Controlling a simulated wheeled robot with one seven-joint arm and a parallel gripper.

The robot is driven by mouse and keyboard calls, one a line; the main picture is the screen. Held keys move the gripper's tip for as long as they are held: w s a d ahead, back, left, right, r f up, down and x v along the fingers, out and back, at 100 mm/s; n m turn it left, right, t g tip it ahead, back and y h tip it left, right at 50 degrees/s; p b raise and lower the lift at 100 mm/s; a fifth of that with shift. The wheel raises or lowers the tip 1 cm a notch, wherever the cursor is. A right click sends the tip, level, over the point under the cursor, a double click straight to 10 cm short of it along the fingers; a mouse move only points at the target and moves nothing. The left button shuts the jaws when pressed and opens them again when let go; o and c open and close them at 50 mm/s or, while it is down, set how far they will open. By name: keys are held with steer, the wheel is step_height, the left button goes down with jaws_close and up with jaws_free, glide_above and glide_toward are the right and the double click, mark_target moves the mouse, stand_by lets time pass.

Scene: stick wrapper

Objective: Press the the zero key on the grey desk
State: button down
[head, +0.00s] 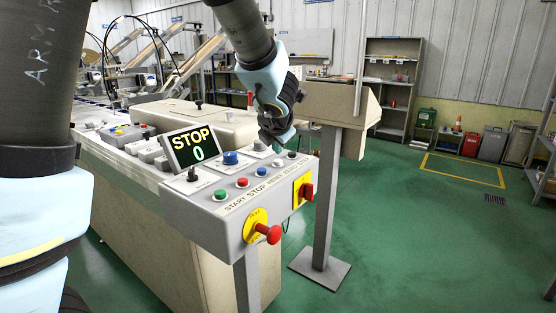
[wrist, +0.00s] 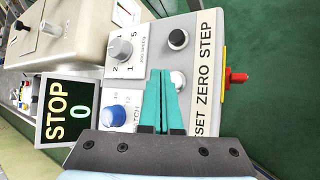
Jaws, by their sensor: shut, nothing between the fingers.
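The grey desk (head: 188,205) is a control panel with a row of push buttons. In the wrist view, the pale grey zero key (wrist: 180,78) sits beside the word ZERO on the label strip (wrist: 203,85). The same key (head: 278,162) shows small in the head view. My gripper (wrist: 164,73) has teal fingers shut together, with nothing between them. In the wrist view, its tips overlap the left side of the key; I cannot tell whether they touch it. In the head view, my gripper (head: 275,145) is over the back of the button row.
Nearby on the panel are a black step button (wrist: 178,39), a blue knob (wrist: 115,117), a white dial (wrist: 121,50) and a display (head: 192,147) reading STOP 0. A red emergency knob (head: 268,233) and a red switch (head: 306,191) project from the front.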

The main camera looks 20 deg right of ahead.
step_height(320, 180, up, 5)
steer(key=p, duration=0.4)
steer(key=shift+f+p, duration=0.1)
steer(key=shift+p, duration=0.2)
steer(key=shift+s, duration=0.1)
stand_by(0.4)
